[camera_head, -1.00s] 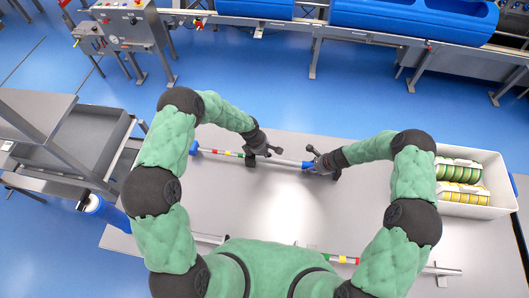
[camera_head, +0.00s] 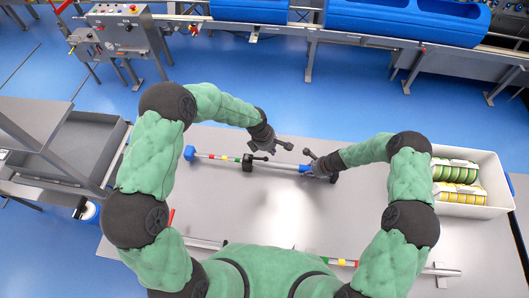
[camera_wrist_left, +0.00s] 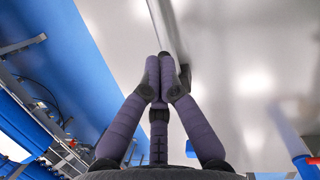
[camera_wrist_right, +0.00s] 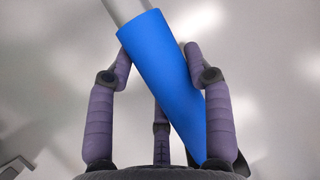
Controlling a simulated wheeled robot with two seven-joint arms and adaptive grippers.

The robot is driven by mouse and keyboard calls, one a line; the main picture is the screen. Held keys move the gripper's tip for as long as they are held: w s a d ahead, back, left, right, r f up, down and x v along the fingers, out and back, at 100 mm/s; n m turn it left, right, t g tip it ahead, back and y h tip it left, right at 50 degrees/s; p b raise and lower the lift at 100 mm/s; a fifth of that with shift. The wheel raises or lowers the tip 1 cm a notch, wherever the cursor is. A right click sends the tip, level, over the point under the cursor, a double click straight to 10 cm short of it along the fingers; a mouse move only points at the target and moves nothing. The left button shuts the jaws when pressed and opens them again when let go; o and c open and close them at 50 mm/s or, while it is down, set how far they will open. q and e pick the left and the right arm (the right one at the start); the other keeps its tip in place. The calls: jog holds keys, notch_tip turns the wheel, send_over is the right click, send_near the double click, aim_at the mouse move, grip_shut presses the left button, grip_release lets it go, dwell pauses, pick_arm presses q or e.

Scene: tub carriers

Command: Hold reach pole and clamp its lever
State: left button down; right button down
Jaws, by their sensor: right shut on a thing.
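The reach pole (camera_head: 213,156) lies across the table, its blue tip (camera_head: 189,153) at the left, with coloured bands along the shaft. A black clamp (camera_head: 248,163) with a short dark lever (camera_head: 261,158) sits on the pole; the lever points right, close along the shaft. My right gripper (camera_head: 313,165) is shut around the pole's blue grip (camera_wrist_right: 160,75), seen between its fingers in the right wrist view. My left gripper (camera_head: 285,145) is above and behind the pole, right of the clamp. Its fingers meet at the tips (camera_wrist_left: 160,60) and hold nothing visible.
A second pole (camera_head: 340,262) lies near the table's front edge, partly hidden by my body. A white bin (camera_head: 475,211) with green and yellow rolls stands at the right. A grey shelf unit (camera_head: 85,145) is at the left. The table's middle (camera_head: 285,215) is clear.

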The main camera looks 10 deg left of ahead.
dwell(0.4)
jog(key=shift+c, duration=2.1)
grip_release()
jog(key=shift+d+r, duration=0.1)
jog(key=v, duration=1.1)
jog(key=shift+d+r, duration=0.2)
jog(key=shift+r, duration=0.1)
jog(key=shift+s+f, duration=0.1)
jog(key=shift+s, duration=0.05)
